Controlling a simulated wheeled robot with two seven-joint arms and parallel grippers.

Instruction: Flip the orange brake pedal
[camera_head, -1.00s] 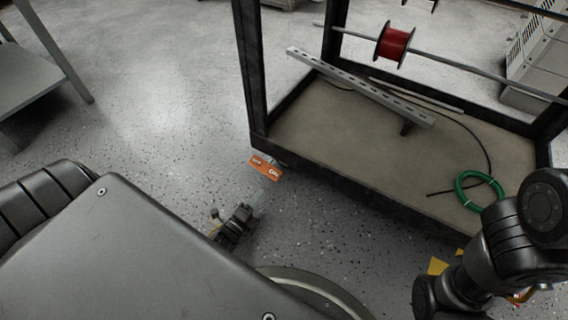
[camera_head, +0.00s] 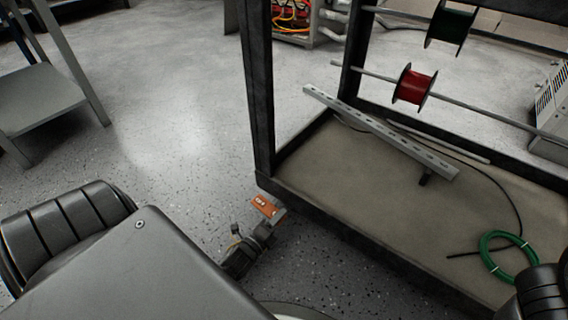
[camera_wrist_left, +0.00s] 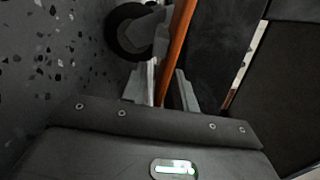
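The orange brake pedal (camera_head: 267,207) sits low at the near left corner of the black wheeled rack, with white markings on its face. In the left wrist view the pedal (camera_wrist_left: 180,40) is seen edge-on as an orange strip running down between my fingers. My left gripper (camera_head: 264,228) is right at the pedal, its fingertips partly hidden in the head view. In the wrist view the left gripper (camera_wrist_left: 165,88) has its fingers apart, one on each side of the strip; firm contact is not clear. My right gripper is out of view.
A dark caster wheel (camera_wrist_left: 130,32) is beside the pedal. The rack's base tray (camera_head: 340,180) holds a slotted metal rail (camera_head: 385,132), black cable and a green wire coil (camera_head: 508,257). A red spool (camera_head: 413,87) hangs above. The floor to the left is clear up to a grey table (camera_head: 40,98).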

